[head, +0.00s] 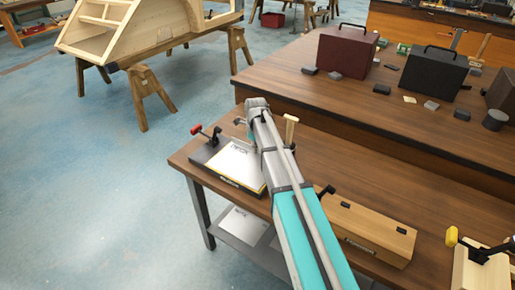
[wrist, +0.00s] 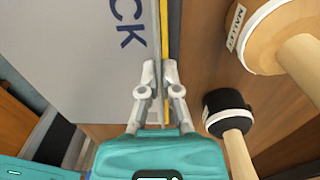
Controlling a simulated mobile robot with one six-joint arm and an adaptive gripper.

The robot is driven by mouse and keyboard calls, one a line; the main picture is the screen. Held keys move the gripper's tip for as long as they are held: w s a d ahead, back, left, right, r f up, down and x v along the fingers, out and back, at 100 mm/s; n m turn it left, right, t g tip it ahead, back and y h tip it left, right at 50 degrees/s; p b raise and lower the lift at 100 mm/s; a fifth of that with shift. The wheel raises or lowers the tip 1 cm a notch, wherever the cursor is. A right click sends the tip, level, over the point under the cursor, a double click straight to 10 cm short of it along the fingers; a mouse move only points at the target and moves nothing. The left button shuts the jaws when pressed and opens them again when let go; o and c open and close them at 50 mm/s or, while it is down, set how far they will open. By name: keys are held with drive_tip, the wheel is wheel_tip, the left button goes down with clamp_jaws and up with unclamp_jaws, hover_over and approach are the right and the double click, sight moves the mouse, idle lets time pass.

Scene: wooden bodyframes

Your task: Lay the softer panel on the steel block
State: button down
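A flat silver-grey plate (head: 235,165) with dark lettering lies on a dark base with a yellow strip along its front edge, on the bench's left end. In the wrist view, a grey face (wrist: 85,55) fills the upper left and shows the letters "CK"; whether it is the steel block or a panel I cannot tell. My gripper (wrist: 160,68) has its fingertips a small gap apart, over the face's right edge beside the yellow strip. Whether a thin edge is held between them is unclear. In the head view my arm hides the gripper. I cannot tell which panel is softer.
A red-handled clamp (head: 205,132) stands at the fixture's left. Mallets with a pale head (wrist: 262,35) and a black head (wrist: 225,108) are close right of my gripper. A wooden box (head: 365,232) lies right of my arm. Other sheets (head: 243,222) lie on the lower shelf.

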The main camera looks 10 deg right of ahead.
drive_tip(key=shift+c, duration=0.8)
unclamp_jaws()
drive_tip(key=shift+r, duration=0.1)
drive_tip(key=shift+r+p, duration=3.4)
drive_tip(key=shift+p, duration=0.15)
drive_tip(key=shift+s, duration=0.15)
